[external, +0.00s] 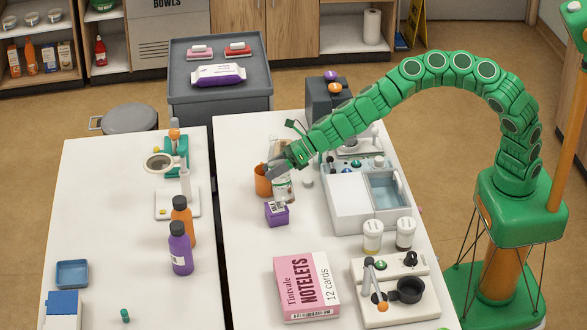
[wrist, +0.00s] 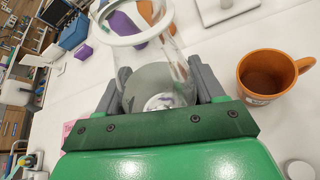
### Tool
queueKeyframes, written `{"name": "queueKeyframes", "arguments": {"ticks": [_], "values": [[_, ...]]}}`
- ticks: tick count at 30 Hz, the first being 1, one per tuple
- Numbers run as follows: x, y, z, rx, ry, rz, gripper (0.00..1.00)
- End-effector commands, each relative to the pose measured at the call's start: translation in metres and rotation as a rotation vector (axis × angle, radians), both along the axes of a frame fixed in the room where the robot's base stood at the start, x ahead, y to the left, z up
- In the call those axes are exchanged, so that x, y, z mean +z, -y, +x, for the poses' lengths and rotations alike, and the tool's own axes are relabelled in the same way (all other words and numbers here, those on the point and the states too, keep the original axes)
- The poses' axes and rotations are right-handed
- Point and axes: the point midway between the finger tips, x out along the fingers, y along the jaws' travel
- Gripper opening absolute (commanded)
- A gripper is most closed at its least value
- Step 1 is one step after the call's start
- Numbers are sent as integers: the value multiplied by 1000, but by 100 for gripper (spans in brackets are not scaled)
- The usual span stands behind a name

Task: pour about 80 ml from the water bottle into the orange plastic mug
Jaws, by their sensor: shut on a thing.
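My gripper (external: 281,166) is shut on the clear water bottle (external: 284,189), with a grey jaw on either side of it. The wrist view shows the bottle (wrist: 150,45) between the jaws (wrist: 160,92), with a pale ring at its open mouth. It looks about upright in the external view; its water level cannot be made out. The orange plastic mug (external: 262,181) stands upright on the table just left of the bottle, partly hidden behind it. In the wrist view the mug (wrist: 266,75) is to the right, apart from the bottle, its inside showing no clear liquid.
A small purple box (external: 277,214) stands just in front of the bottle. A small white round thing (external: 308,183) lies to its right. A white unit with a blue basin (external: 390,190) is further right. A pink notelets box (external: 305,287) lies nearer. The table (external: 245,255) is clear at front left.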

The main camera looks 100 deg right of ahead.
Motion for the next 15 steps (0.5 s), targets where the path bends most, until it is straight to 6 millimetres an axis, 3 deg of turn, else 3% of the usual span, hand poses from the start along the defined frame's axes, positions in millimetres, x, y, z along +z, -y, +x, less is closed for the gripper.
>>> {"name": "queueKeyframes", "arguments": {"ticks": [15], "values": [[7,7,3,-7,50,-138,27]]}}
